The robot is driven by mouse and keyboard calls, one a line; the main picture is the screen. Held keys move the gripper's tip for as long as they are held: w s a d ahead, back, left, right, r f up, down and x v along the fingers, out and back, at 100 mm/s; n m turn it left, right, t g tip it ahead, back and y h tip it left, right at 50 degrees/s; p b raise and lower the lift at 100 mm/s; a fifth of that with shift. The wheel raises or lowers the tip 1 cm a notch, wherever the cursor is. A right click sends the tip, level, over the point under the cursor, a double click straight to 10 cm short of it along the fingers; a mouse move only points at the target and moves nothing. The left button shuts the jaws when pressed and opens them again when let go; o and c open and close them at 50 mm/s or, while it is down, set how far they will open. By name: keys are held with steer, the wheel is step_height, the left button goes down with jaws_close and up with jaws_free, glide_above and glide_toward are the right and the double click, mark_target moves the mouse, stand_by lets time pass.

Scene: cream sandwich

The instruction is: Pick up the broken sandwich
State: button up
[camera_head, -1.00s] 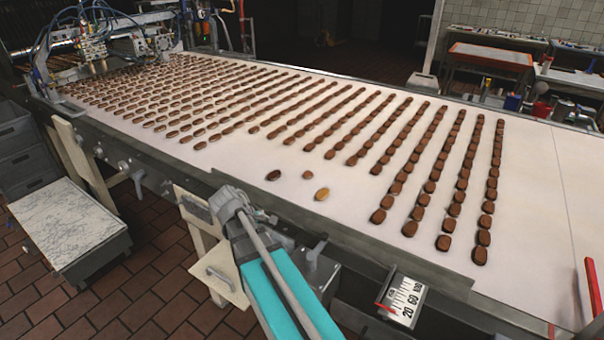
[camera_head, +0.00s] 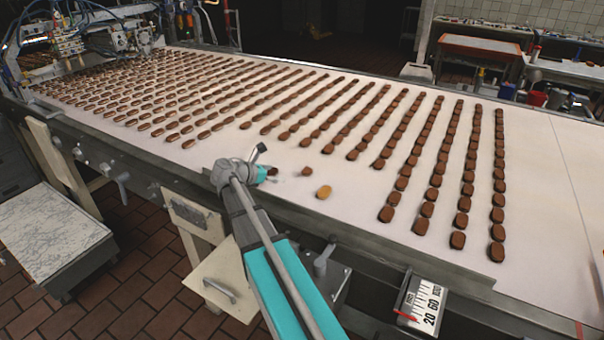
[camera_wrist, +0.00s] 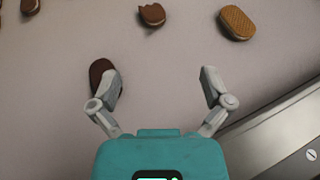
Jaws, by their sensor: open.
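The broken sandwich (camera_wrist: 152,14) is small and brown with a jagged edge. It lies near the top middle of the wrist view, and on the belt in the head view (camera_head: 306,171). My gripper (camera_wrist: 162,82) is open, with bare belt between its fingers. The broken sandwich lies beyond the fingertips, apart from them. The left finger overlaps a dark brown sandwich (camera_wrist: 97,70) in the wrist view; I cannot tell whether they touch. In the head view my gripper reaches over the belt's near edge, its fingers hard to make out.
A golden waffle-patterned sandwich (camera_wrist: 238,22) lies right of the broken one, also seen in the head view (camera_head: 324,192). Rows of brown sandwiches (camera_head: 400,184) cover the white belt (camera_head: 540,200) behind. A metal rail (camera_wrist: 285,130) runs along the belt's near edge.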

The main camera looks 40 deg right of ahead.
steer(key=shift+w+d, duration=0.3)
steer(key=shift+w, duration=0.05)
steer(key=b, duration=0.3)
glide_toward(307, 169)
steer(key=shift+s+d+f, duration=0.15)
steer(key=shift+d+f, duration=0.3)
steer(key=shift+d, duration=0.15)
steer(key=shift+s+d+f, duration=0.15)
steer(key=shift+d+f, duration=0.3)
steer(key=shift+d, duration=0.5)
steer(key=shift+d+f, duration=0.1)
steer(key=shift+b+x, duration=1.05)
steer(key=shift+x, duration=1.45)
steer(key=shift+w+d, duration=0.1)
steer(key=shift+w, duration=0.1)
